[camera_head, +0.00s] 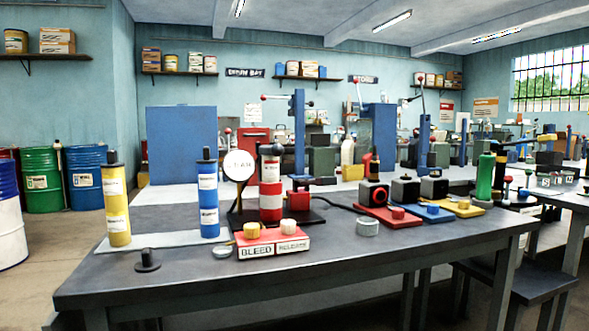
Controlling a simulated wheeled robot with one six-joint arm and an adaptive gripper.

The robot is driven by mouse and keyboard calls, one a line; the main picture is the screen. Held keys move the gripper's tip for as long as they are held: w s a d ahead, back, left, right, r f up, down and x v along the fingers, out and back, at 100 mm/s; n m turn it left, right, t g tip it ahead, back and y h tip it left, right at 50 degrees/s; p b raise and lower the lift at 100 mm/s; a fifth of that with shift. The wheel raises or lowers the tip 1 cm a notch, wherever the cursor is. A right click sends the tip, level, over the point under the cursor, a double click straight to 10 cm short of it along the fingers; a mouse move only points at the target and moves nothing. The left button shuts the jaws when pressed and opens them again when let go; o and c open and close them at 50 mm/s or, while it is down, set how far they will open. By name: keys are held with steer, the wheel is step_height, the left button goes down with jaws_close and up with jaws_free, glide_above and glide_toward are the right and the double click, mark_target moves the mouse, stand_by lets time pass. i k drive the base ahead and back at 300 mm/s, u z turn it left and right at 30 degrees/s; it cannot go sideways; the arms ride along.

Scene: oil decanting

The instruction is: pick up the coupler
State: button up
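No part is labelled as the coupler, and I cannot tell for certain which one it is. A small black round fitting with an upright stem (148,261) stands at the left front of the dark workbench (330,266). A short grey ring (367,228) lies near the middle of the bench, right of the red button box. A black hose (338,207) runs from the red and white cylinder (271,189) towards a red-based block (374,194); its end is hard to make out. My gripper is not in view.
A yellow cylinder (117,205) and a blue cylinder (208,200) stand upright on a pale plate. A red box marked BLEED (272,242) and a small round dish (223,251) sit near the front. The right front of the bench is clear.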

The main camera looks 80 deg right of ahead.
mark_target(374, 171)
steer(key=u, duration=0.35)
steer(key=k, duration=1.5)
steer(key=z, duration=2)
steer(key=i, duration=0.1)
steer(key=u, duration=0.25)
